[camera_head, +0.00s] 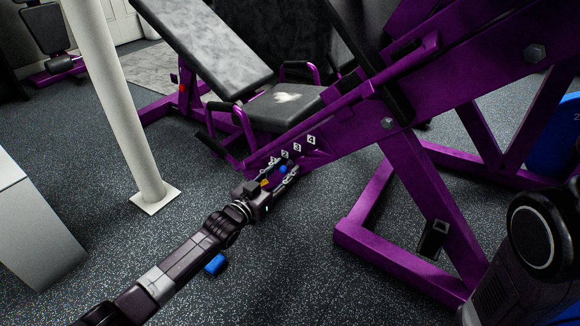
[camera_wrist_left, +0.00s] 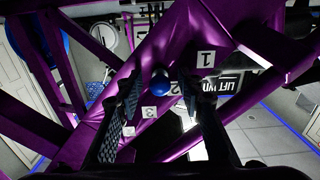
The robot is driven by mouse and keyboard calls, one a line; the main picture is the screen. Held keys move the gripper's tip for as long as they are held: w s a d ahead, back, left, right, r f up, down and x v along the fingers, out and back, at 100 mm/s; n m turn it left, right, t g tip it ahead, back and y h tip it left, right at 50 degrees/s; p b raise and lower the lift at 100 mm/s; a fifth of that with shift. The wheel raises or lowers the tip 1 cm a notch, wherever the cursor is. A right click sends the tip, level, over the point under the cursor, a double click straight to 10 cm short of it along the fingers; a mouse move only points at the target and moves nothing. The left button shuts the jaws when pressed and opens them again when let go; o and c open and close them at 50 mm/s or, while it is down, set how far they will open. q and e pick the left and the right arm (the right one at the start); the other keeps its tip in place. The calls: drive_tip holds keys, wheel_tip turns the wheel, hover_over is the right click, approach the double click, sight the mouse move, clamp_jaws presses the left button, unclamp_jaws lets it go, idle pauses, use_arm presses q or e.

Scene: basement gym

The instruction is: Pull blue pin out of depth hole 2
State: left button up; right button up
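The blue pin (camera_head: 283,168) shows as a round blue knob on the purple frame of the bench machine, below the row of white number plates. My left gripper (camera_head: 279,177) reaches to the frame at the knob. Its fingers (camera_wrist_left: 162,88) are open, one on each side, with gaps to the knob. My right gripper is not in view.
The purple machine frame (camera_head: 415,180) rises at the right, with a black padded seat (camera_head: 283,106) behind the plates. A white post (camera_head: 121,110) stands left, near a pale box (camera_head: 32,225). A small blue object (camera_head: 215,264) shows beside my left arm. Speckled floor in front is clear.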

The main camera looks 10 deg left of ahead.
use_arm(q)
drive_tip(key=shift+c, duration=0.5)
idle(0.5)
clamp_jaws()
